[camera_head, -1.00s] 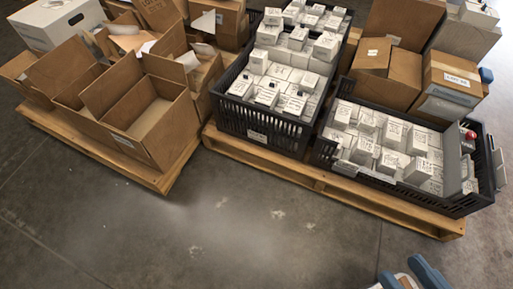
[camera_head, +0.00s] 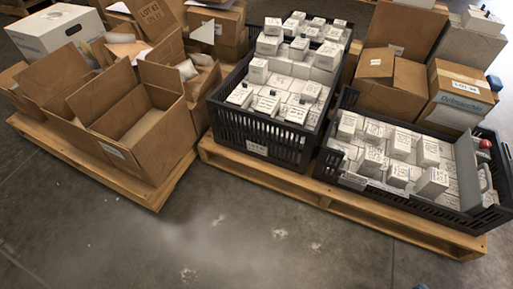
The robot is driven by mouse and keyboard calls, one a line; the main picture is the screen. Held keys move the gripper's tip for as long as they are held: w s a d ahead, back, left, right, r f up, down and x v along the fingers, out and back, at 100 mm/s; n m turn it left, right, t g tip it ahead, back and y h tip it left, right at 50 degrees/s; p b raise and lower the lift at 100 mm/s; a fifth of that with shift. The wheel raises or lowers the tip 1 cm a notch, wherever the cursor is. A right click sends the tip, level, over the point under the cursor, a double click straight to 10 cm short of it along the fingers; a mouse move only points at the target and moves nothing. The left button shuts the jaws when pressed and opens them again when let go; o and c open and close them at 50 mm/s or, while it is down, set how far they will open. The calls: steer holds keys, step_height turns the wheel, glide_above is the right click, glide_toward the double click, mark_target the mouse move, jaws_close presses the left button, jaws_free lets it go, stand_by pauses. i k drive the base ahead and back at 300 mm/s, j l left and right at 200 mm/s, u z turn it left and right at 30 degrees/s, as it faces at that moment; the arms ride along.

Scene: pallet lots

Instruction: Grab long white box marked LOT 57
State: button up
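I cannot make out the marking LOT 57 on any box. Many small white boxes with black print fill two black crates, the middle crate (camera_head: 262,142) and the right crate (camera_head: 390,201). A long pale upright piece (camera_head: 467,172) stands along the right end of the right crate; I cannot tell if it is a box. A large white carton (camera_head: 56,30) stands at the upper left, and another pale box (camera_head: 468,45) at the upper right. My gripper is not recognisable; only a small blue sliver shows at the bottom edge.
The crates stand on a wooden pallet (camera_head: 335,206). Open brown cartons (camera_head: 140,125) stand on another pallet (camera_head: 85,165) at left. A brown carton with a LOT label (camera_head: 460,92) is behind the right crate. The concrete floor (camera_head: 240,250) in front is clear.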

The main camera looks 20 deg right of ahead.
mark_target(400, 147)
steer(key=z, duration=0.75)
